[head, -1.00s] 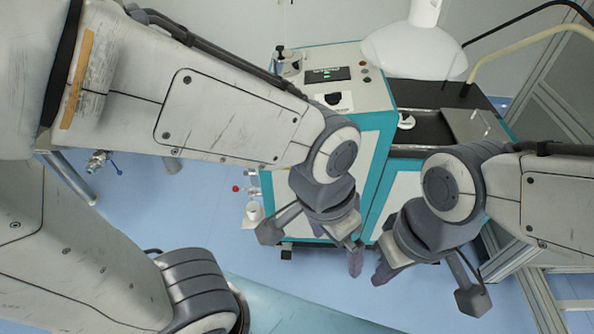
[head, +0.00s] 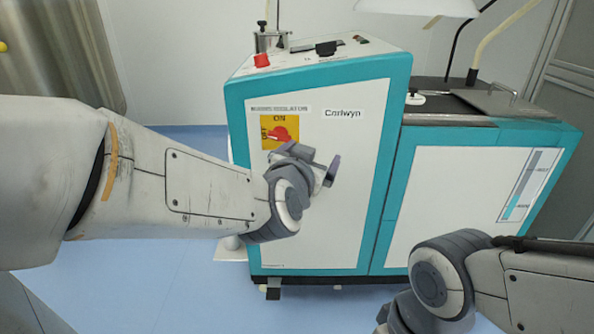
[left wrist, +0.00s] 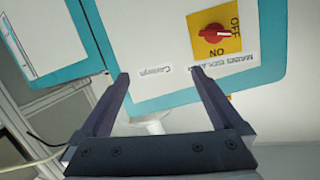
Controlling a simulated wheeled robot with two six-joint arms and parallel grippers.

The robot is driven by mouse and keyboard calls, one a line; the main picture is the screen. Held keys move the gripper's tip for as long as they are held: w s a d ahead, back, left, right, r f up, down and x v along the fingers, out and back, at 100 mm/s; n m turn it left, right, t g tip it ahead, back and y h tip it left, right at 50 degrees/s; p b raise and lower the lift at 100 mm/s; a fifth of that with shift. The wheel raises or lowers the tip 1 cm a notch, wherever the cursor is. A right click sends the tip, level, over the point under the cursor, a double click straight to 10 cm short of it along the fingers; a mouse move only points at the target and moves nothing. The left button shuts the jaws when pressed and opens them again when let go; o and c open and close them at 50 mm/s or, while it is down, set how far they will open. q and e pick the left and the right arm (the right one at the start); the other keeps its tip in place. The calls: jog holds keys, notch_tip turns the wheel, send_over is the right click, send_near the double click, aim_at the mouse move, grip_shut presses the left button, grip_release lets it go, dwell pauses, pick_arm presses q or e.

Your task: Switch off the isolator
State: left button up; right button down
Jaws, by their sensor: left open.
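The isolator is a red rotary knob (head: 281,133) on a yellow plate marked ON at the top and OFF on the left, on the white cabinet front. In the left wrist view the picture is upside down. There the red knob (left wrist: 214,34) has a pale mark on its side facing OFF. My left gripper (head: 318,161) is just right of and below the plate in the head view. In the left wrist view it is open and empty (left wrist: 160,73), with the knob beyond its right fingertip. My right gripper is mostly cut off at the bottom edge of the head view.
The teal and white cabinet (head: 325,215) has a red button (head: 262,60) on top. A lower teal and white unit (head: 470,195) with a dark top adjoins it on the right. Blue floor (head: 150,270) is clear at the left.

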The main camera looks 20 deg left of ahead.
aim_at(279, 139)
pick_arm(q)
jog(key=a+f+n+t+y+b, duration=0.2)
jog(key=a+f+y+b, duration=0.25)
jog(key=a, duration=0.25)
pick_arm(e)
notch_tip(279, 139, down, 8)
pick_arm(q)
jog(key=shift+y, duration=0.25)
jog(key=p+x, duration=0.2)
jog(key=p, duration=0.1)
jog(key=r+p+x, duration=0.1)
jog(key=p+x, duration=0.5)
jog(key=p, duration=0.1)
jog(key=shift+w+a+r, duration=0.1)
jog(key=shift+a+r, duration=0.05)
jog(key=shift+a, duration=0.05)
jog(key=shift+w+a+f+b, duration=0.15)
jog(key=shift+w+b, duration=0.15)
jog(key=shift+w, duration=0.15)
jog(key=shift+w+a+f+b, duration=0.1)
jog(key=shift+w+b, duration=0.2)
jog(key=shift+w, duration=0.15)
jog(key=shift+w+r, duration=0.1)
jog(key=shift+w, duration=0.15)
pick_arm(e)
notch_tip(279, 139, up, 10)
jog(key=shift+f, duration=0.15)
